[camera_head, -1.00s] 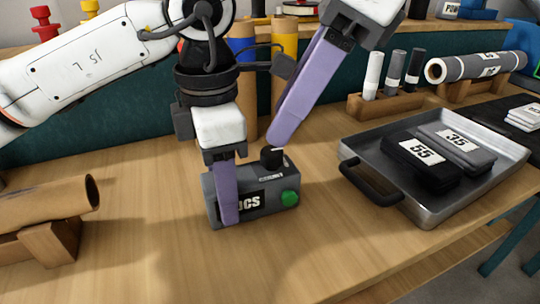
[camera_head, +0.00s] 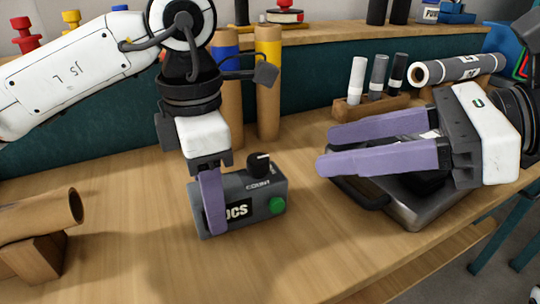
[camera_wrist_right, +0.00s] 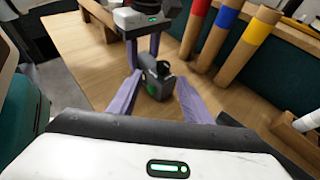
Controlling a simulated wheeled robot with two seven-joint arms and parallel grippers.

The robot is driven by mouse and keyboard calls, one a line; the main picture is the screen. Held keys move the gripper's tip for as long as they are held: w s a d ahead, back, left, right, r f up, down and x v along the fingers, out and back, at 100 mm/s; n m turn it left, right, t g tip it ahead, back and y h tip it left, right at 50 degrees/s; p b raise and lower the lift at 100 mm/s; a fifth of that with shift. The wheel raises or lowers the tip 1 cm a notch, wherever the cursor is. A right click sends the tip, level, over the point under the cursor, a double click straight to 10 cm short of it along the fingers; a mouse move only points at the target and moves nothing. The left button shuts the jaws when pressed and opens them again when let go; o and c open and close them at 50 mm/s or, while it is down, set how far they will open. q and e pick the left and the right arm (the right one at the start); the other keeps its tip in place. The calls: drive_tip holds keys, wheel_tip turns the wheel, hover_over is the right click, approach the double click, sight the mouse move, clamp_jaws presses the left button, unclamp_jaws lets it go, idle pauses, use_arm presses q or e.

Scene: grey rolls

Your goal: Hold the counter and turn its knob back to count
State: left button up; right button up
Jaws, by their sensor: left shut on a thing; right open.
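The counter (camera_head: 240,200) is a dark grey box on the wooden table, with a black knob (camera_head: 259,163) on top and a green button (camera_head: 277,205) at its right front corner. Its front lettering is partly hidden by a purple finger. My left gripper (camera_head: 213,205) is shut on the counter, its finger pressed along the front face. My right gripper (camera_head: 321,150) is open and empty, to the right of the counter and apart from it, its fingers pointing left. The counter (camera_wrist_right: 158,86) also shows between the right gripper's fingers in the right wrist view, some way ahead.
A cardboard tube (camera_head: 40,215) on a wooden rest lies at left. The table in front of the counter is clear.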

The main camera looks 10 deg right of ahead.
sight(262, 159)
drive_tip(key=shift+t, duration=0.3)
drive_tip(key=x, duration=1.1)
drive_tip(key=shift+w+f, duration=0.25)
drive_tip(key=shift+f, duration=0.15)
drive_tip(key=shift+d, duration=0.1)
drive_tip(key=c, duration=1.1)
